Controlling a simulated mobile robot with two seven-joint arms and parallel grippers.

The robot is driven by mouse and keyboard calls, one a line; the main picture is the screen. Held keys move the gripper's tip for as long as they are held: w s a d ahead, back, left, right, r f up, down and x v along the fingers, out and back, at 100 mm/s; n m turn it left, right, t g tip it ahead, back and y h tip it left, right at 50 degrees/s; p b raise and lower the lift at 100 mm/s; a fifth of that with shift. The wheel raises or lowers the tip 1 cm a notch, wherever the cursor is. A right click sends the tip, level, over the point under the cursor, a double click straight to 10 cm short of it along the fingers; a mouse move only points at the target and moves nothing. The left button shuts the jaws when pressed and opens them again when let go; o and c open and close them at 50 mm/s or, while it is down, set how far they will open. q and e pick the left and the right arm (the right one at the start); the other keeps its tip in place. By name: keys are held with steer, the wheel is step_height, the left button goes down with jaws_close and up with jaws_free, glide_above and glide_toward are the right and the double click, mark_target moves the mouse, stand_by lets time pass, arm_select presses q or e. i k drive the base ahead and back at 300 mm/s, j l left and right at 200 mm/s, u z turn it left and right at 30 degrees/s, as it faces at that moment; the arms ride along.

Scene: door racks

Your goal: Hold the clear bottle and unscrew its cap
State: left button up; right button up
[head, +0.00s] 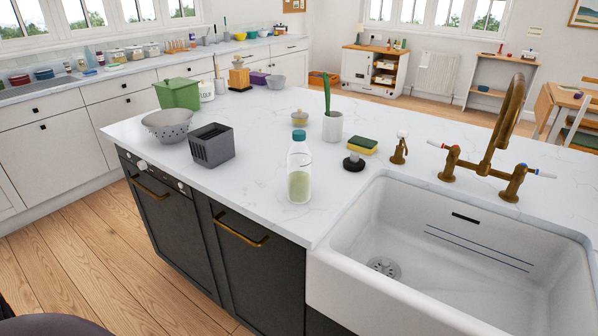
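The clear bottle (300,172) stands upright on the white island counter, near its front edge and left of the sink. Its lower part holds a pale green content. A teal cap (299,136) sits on its top. Neither of my grippers shows in the head view, and nothing is touching the bottle.
The white sink (420,262) with a brass tap (497,140) is to the right. A dark grey caddy (212,146), a colander (167,125) and a green bin (177,94) stand left. A white pot (332,127), a sponge (362,146) and a black-based brush (353,162) are behind the bottle.

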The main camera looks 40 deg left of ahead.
mark_target(299, 156)
steer(key=j+z, duration=0.25)
steer(key=j, duration=0.95)
steer(key=k+j+z, duration=0.1)
steer(key=j+z, duration=0.15)
steer(key=j, duration=1)
